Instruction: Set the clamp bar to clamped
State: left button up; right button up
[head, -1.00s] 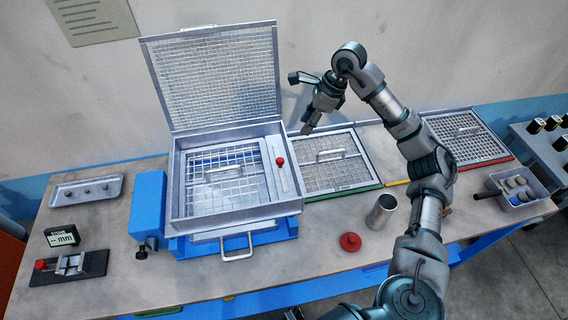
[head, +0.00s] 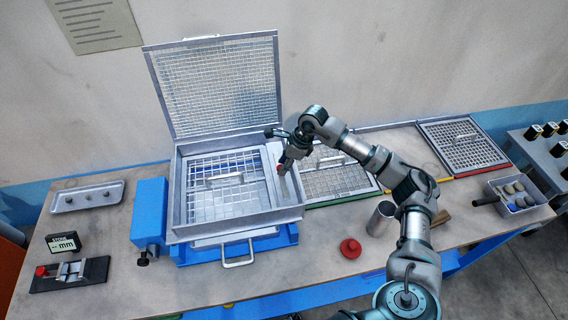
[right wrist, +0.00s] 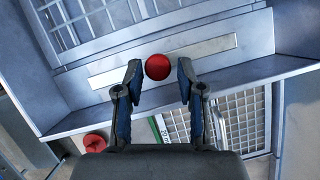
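The clamp bar (head: 285,188) is a pale flat strip along the right side of the open sieve box (head: 178,205). It carries a red knob (head: 281,169). In the right wrist view the strip (right wrist: 208,47) runs across the box, and the round red knob (right wrist: 158,67) shows between my fingertips. My right gripper (head: 286,162) is above the knob. In the right wrist view the gripper (right wrist: 158,75) is open, with a gap visible on both sides of the knob. Whether the bar is clamped cannot be told. My left gripper is not in view.
The mesh lid (head: 220,88) stands raised behind the box. A green-edged sieve frame (head: 345,185) lies right of it, a red-edged one (head: 465,145) farther right. A metal cup (head: 380,218) and a red knob piece (head: 351,248) stand in front. A gauge (head: 65,243) is at left.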

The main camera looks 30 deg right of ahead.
jog(key=shift+a, duration=0.2)
grip_shut()
jog(key=shift+w+a, duration=0.3)
jog(key=shift+a, duration=0.75)
jog(key=shift+w+a, duration=0.25)
jog(key=shift+a, duration=0.75)
grip_release()
jog(key=shift+w+a, duration=0.1)
jog(key=v, duration=1.1)
jog(key=shift+d+r, duration=0.25)
jog(key=shift+r, duration=0.1)
